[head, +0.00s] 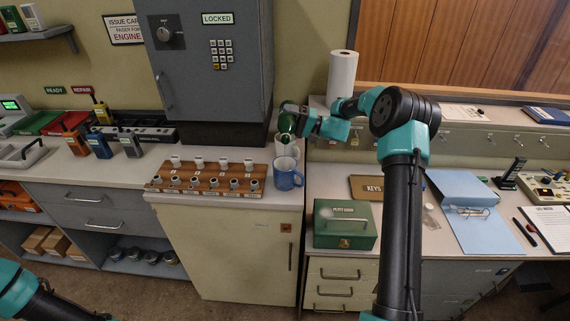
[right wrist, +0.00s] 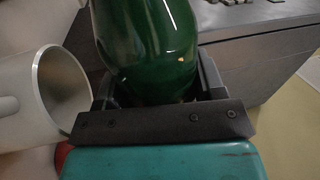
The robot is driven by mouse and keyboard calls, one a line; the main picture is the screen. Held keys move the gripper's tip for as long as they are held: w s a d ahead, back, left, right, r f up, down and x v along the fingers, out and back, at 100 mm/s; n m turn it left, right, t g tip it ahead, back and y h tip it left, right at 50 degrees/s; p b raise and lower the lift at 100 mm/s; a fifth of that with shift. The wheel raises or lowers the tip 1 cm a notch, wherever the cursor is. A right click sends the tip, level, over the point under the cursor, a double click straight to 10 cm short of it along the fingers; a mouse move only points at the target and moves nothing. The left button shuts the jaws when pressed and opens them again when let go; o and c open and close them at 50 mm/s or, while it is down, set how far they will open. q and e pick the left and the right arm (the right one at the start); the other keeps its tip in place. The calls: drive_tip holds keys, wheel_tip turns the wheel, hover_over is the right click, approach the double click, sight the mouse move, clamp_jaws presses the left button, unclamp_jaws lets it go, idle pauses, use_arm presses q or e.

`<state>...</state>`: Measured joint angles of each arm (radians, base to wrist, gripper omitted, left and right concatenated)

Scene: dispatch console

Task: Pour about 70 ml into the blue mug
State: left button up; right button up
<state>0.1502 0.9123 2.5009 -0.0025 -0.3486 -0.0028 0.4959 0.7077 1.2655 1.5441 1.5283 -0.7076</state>
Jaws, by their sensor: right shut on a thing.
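A dark green vessel (head: 288,122), probably a flask or bottle, is held by my right gripper (head: 300,121), which is shut on it. It is above the white cups and the far side of the blue mug. In the right wrist view the glossy green body (right wrist: 150,45) sits between the fingers; its mouth is out of view. The blue mug (head: 286,180) stands upright on the cabinet top, right of the wooden rack. I cannot see its contents or any stream. My left gripper is outside the picture; only part of my left arm shows at the lower left.
A pale mug (head: 287,151) stands just behind the blue mug; a pale mug (right wrist: 45,95) is close beside the vessel in the right wrist view. A wooden rack (head: 205,181) holds stamps. A grey safe (head: 207,65), paper roll (head: 341,75) and green cash box (head: 345,225) stand nearby.

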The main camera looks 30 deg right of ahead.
idle(0.4)
drive_tip(key=shift+d+r+m, duration=0.1)
drive_tip(key=shift+r+m, duration=0.3)
drive_tip(key=shift+m, duration=0.1)
drive_tip(key=shift+w+r+m+t+h, duration=0.15)
drive_tip(key=shift+m+t, duration=0.1)
drive_tip(key=shift+m, duration=0.2)
drive_tip(key=shift+s+r+m+t+h, duration=0.15)
drive_tip(key=shift+m+t, duration=0.1)
drive_tip(key=shift+m, duration=0.2)
drive_tip(key=shift+w+f+m+t, duration=0.2)
drive_tip(key=shift+m+t, duration=0.1)
drive_tip(key=shift+m, duration=0.5)
drive_tip(key=shift+w+d+f+m+t+h, duration=0.1)
drive_tip(key=shift+m+t+h, duration=0.1)
drive_tip(key=shift+m, duration=0.35)
drive_tip(key=shift+w+d+f+m+t+h, duration=0.1)
drive_tip(key=shift+m+h, duration=0.1)
drive_tip(key=shift+m, duration=0.35)
drive_tip(key=shift+s+r+m, duration=0.1)
drive_tip(key=shift+r+m, duration=0.1)
drive_tip(key=shift+m, duration=0.1)
